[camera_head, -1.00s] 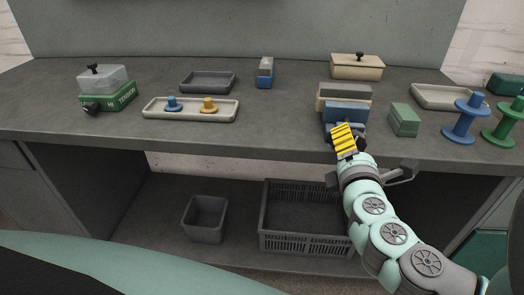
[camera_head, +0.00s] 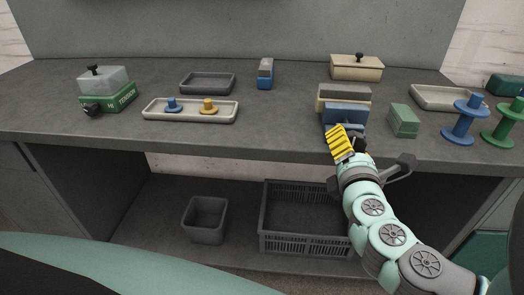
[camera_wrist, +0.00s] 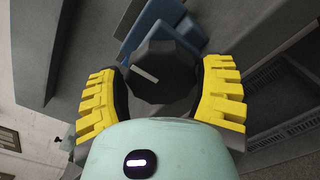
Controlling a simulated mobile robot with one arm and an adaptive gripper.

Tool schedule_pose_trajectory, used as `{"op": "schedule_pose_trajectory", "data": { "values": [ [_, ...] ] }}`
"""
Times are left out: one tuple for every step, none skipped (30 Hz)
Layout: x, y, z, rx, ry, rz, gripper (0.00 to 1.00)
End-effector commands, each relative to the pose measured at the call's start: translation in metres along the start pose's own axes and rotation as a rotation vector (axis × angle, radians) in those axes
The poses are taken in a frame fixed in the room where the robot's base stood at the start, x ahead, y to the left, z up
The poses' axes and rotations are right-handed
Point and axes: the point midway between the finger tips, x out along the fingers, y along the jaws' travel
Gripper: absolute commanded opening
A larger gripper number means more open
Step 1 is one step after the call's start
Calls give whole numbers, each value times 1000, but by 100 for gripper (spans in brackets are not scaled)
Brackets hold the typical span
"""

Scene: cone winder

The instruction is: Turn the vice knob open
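The vice (camera_head: 346,113) stands at the front edge of the bench, with blue jaw parts in front of a grey-beige block. Its dark, faceted knob (camera_wrist: 160,85) carries a white line that lies slanted in the wrist view. My gripper (camera_head: 345,143) is at the front of the vice, with its yellow ribbed fingers tilted. The head view mostly hides the knob behind the fingers. A blue vice part (camera_wrist: 150,22) shows beyond the knob.
A green block (camera_head: 404,121) stands right of the vice, with blue (camera_head: 465,120) and green (camera_head: 503,124) spools farther right. A beige lidded box (camera_head: 356,67) is behind. A tray with two pegs (camera_head: 190,118) lies left. A crate (camera_head: 300,245) sits below.

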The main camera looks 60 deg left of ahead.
Motion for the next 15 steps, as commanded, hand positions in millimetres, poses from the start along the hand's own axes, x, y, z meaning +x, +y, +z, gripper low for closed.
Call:
{"op": "schedule_pose_trajectory", "data": {
  "values": [
    [0,0,-1,1,2,1,74],
    [0,0,-1,1,2,0,77],
    [0,0,-1,2,2,0,81],
    [0,0,-1,2,2,0,85],
    [0,0,-1,2,2,-1,88],
    [0,0,-1,3,2,-1,92],
    [0,0,-1,3,2,-1,94],
    [0,0,-1,3,2,-2,94],
    [0,0,-1,3,2,-2,94],
    [0,-1,-1,3,2,-2,94],
    [0,-1,-1,4,2,-2,94],
    [0,-1,-1,4,2,-2,94],
    [0,-1,-1,4,2,-3,94],
    [0,-1,-1,4,2,-3,94],
    [0,-1,-1,4,2,-3,94]
  ]
}}
